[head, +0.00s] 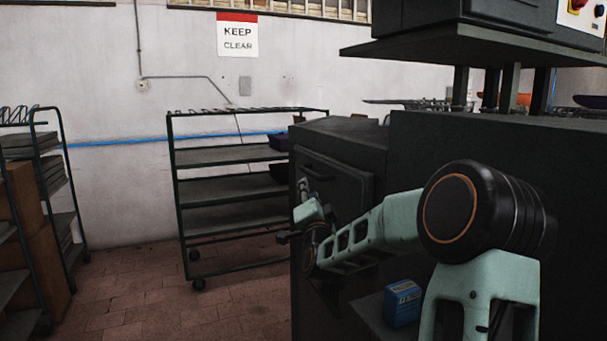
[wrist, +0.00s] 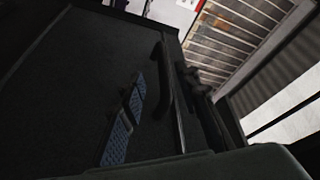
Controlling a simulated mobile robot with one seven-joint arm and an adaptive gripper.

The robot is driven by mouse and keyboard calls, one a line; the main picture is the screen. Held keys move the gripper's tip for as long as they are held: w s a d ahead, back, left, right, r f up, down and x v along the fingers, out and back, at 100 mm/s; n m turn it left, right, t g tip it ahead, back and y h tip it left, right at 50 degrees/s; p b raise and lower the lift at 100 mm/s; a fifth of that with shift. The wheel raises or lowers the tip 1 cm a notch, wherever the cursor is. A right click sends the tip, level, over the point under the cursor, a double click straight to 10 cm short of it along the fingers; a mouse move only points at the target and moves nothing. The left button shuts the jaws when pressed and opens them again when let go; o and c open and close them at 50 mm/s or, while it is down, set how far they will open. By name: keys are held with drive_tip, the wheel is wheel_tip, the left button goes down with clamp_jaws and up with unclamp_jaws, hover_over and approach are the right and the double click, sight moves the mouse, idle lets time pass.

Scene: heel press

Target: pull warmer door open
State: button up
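The warmer is a dark cabinet, and its door (head: 350,188) faces left and looks closed in the head view. A dark bar handle (head: 321,167) runs across the upper part of the door. In the wrist view, a dark curved handle (wrist: 161,85) stands out near the edge of a dark panel (wrist: 62,75). My gripper (wrist: 128,106) shows there as blue-grey textured finger pads beside the handle, apparently not around it. Its opening is unclear. In the head view my wrist is in front of the door, below the handle, and hides part of it.
A wheeled rack (head: 230,154) stands behind and left of the warmer. Another shelf rack (head: 62,185) with boxes is at the far left. A blue box (head: 402,303) sits low, near my arm. Brick floor (head: 150,305) between the racks is clear.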

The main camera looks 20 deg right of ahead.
sight(308, 170)
drive_tip(key=shift+m+h, duration=0.3)
drive_tip(key=shift+h, duration=0.1)
drive_tip(key=x, duration=0.3)
drive_tip(key=p+x, duration=0.1)
drive_tip(key=x, duration=0.7)
drive_tip(key=shift+s+d+r, duration=0.2)
drive_tip(key=shift+d+r, duration=0.05)
drive_tip(key=shift+c, duration=0.2)
clamp_jaws()
